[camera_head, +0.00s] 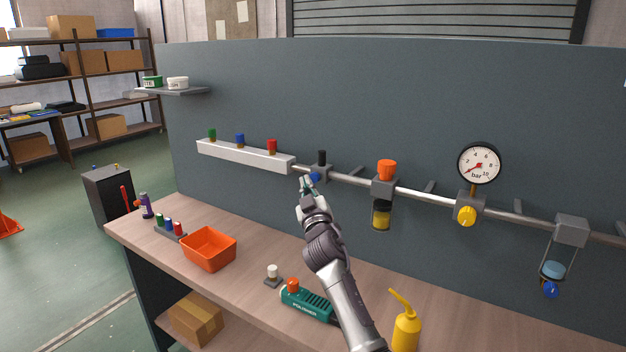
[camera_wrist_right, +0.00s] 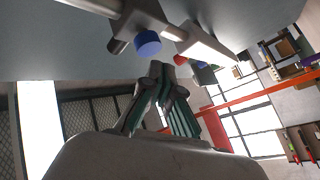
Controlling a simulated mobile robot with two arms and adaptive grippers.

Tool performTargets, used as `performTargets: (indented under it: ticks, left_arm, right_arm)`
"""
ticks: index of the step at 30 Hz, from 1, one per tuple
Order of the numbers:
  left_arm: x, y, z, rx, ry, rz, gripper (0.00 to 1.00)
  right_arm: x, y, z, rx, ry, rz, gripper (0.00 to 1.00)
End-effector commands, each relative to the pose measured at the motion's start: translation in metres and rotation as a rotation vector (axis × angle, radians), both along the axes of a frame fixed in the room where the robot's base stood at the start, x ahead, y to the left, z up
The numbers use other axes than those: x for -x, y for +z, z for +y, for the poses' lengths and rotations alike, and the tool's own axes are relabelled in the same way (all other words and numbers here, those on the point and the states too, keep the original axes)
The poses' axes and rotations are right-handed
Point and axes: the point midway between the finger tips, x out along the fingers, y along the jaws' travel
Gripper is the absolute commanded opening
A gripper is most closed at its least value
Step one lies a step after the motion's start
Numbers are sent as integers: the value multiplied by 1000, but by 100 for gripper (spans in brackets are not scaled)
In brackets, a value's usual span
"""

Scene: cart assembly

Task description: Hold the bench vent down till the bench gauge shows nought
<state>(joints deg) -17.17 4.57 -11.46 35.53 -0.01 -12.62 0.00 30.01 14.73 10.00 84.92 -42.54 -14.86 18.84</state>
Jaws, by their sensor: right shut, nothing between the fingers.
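The bench gauge (camera_head: 479,163) is a round white dial marked in bar, on the pipe at the right. Its red needle points to the lower left, at the low end; the exact reading is too small to tell. A blue button (camera_head: 315,177), which looks like the bench vent, sits on a grey block with a black knob. It also shows in the right wrist view (camera_wrist_right: 147,43). My right gripper (camera_head: 306,184) is shut and empty beside the button. In the wrist view its fingertips (camera_wrist_right: 163,72) appear just short of it. My left gripper is out of view.
A white manifold (camera_head: 245,156) with green, blue and red caps is left of the block. A yellow regulator knob (camera_head: 466,216) sits below the gauge. The bench holds an orange bin (camera_head: 208,249), a green polisher (camera_head: 306,304) and a yellow oil bottle (camera_head: 405,329).

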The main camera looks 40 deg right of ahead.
Motion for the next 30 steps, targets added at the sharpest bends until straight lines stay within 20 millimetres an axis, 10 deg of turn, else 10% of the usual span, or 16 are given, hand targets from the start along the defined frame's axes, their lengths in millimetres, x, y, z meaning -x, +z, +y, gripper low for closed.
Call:
performTargets:
  ticks: [30]
  left_arm:
    - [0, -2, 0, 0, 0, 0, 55]
  right_arm:
    - [-4, 0, -9, 0, 0, 0, 0]
